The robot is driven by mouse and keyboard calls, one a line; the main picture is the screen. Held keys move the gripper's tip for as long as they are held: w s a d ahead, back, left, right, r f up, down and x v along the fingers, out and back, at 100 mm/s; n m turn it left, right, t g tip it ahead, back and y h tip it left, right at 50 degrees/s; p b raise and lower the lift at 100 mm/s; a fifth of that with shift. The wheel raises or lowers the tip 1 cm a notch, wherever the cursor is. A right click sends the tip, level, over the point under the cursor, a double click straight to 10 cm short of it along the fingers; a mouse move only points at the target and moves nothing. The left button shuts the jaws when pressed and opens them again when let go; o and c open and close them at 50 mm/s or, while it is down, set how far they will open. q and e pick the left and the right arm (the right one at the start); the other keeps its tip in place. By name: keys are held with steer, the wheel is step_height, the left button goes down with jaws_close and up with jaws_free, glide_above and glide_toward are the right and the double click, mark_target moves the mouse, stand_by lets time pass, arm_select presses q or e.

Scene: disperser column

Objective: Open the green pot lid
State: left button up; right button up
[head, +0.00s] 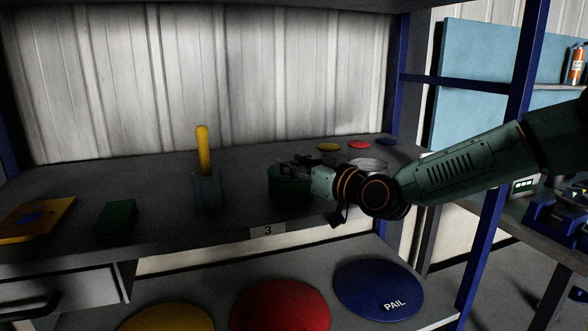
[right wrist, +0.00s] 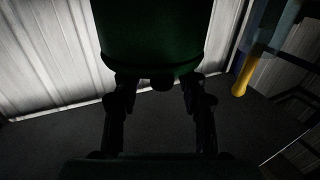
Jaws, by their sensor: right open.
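The green pot (head: 288,188) stands on the upper shelf, partly behind my right gripper. My right gripper (head: 292,163) is at the pot's top, with its arm coming in from the right. In the right wrist view, which looks upside down, the dark green pot (right wrist: 155,30) fills the top middle. A small dark knob (right wrist: 161,84) shows at its lid edge. The open fingers of my right gripper (right wrist: 158,88) are on either side of the knob. Whether they touch the lid is too dark to tell. My left gripper is not in view.
Left of the pot, a yellow-handled tool (head: 203,150) stands in a grey-blue holder (head: 207,192). A green block (head: 117,217) and a yellow plate (head: 36,218) lie farther left. Small coloured discs (head: 358,144) lie behind right. A blue post (head: 500,185) rises near my arm.

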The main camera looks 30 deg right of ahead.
steer(key=shift+w+a, duration=0.15)
steer(key=shift+r, duration=0.1)
jaws_close()
stand_by(0.4)
stand_by(0.4)
